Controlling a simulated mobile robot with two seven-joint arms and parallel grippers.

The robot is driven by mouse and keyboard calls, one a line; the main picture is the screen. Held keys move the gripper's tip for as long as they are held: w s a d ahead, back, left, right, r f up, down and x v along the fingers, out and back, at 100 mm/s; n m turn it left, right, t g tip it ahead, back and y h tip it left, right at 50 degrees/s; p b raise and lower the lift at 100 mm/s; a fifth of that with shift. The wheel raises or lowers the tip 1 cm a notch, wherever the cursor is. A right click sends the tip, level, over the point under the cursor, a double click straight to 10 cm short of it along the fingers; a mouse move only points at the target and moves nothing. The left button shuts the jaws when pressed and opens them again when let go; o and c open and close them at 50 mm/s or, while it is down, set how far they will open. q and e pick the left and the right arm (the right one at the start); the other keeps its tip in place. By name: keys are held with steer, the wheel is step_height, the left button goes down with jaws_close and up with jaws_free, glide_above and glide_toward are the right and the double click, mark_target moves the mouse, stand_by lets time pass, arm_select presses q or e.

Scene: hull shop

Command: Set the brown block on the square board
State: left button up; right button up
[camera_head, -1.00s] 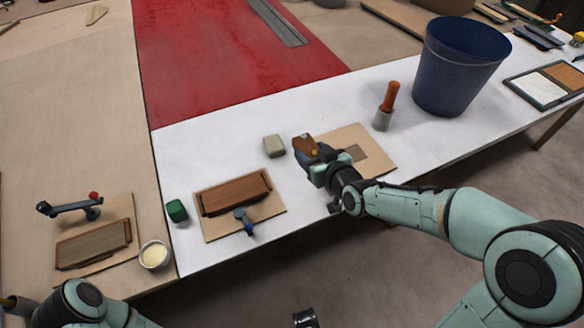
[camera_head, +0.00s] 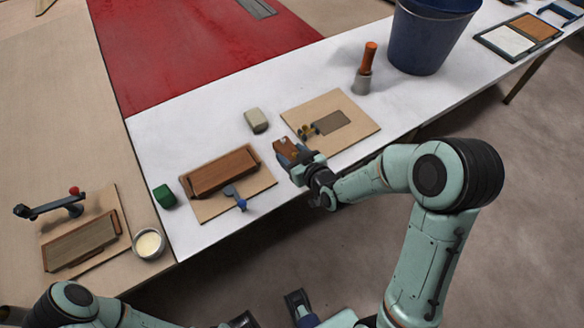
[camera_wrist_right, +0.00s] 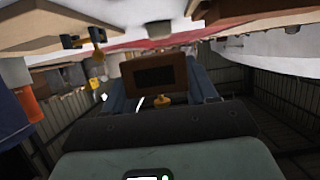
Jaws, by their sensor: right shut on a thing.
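My right gripper (camera_head: 290,153) is shut on the brown block (camera_head: 285,146) and holds it by the near left side of the square board. In the right wrist view the block (camera_wrist_right: 155,74) sits between the two fingers, with a dark rectangle on its face. The square board (camera_head: 355,108) is light tan and lies on the white table. It has a dark grey rectangle (camera_head: 332,122) in its middle and a small brass-and-dark clamp (camera_head: 308,130) at its left. The gap between block and board is hard to judge.
A pale block (camera_head: 256,120) and an orange-handled tool (camera_head: 367,68) stand near the board, with a blue bucket (camera_head: 425,38) behind. A second board (camera_head: 258,187) with a brown wooden piece (camera_head: 220,172) and a green block (camera_head: 164,196) lie to the left.

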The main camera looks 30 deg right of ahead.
steer(key=shift+f+b, duration=0.35)
steer(key=shift+f, duration=2.9)
steer(key=shift+f, duration=0.2)
steer(key=o, duration=1.1)
